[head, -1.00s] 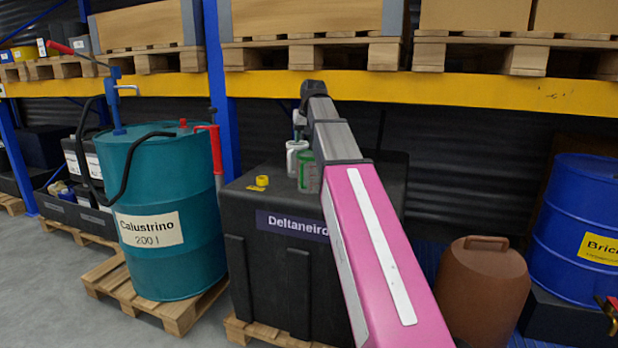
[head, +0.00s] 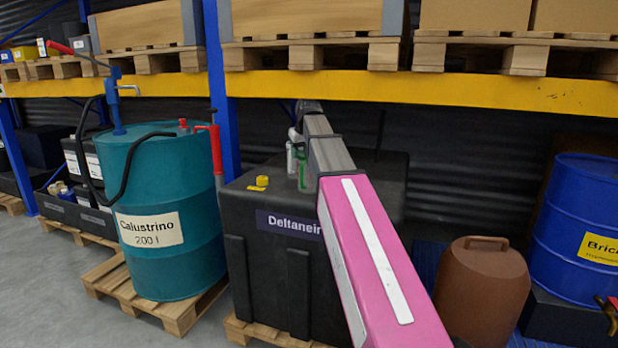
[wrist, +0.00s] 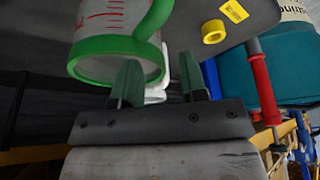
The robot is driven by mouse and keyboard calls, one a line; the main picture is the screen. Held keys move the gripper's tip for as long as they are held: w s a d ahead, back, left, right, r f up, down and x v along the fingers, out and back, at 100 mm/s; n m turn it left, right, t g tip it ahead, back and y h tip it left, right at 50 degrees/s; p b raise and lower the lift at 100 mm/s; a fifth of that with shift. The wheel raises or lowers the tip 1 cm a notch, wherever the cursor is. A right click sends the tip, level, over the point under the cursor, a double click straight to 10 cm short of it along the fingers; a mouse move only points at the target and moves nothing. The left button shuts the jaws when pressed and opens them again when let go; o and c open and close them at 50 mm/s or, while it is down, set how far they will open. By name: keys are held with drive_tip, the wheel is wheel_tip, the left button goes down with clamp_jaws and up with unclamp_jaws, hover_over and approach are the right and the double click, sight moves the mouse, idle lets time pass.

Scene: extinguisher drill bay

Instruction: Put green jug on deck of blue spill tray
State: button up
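The green jug (head: 301,172) stands on top of the black Deltaneiro container (head: 265,270), mostly hidden behind my arm in the head view. In the wrist view the jug (wrist: 105,45) is a pale graduated body with red marks, a green rim and a green handle. My gripper (wrist: 159,72) is open, its left finger overlapping the jug's rim in the picture; I cannot tell if they touch. A white bottle (wrist: 162,92) shows between the fingers, beyond them. A blue surface, apparently the spill tray (head: 427,262), shows between my arm and the brown can, mostly hidden.
A teal drum (head: 165,215) with a red-handled pump stands left. The brown can (head: 483,290) and a blue drum (head: 580,230) stand right. A yellow shelf beam (head: 450,92) runs above the container.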

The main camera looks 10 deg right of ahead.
sight(299, 160)
drive_tip(key=x, duration=0.4)
drive_tip(key=shift+w+d+f, duration=0.1)
drive_tip(key=shift+w+f, duration=0.05)
drive_tip(key=shift+c, duration=0.3)
clamp_jaws()
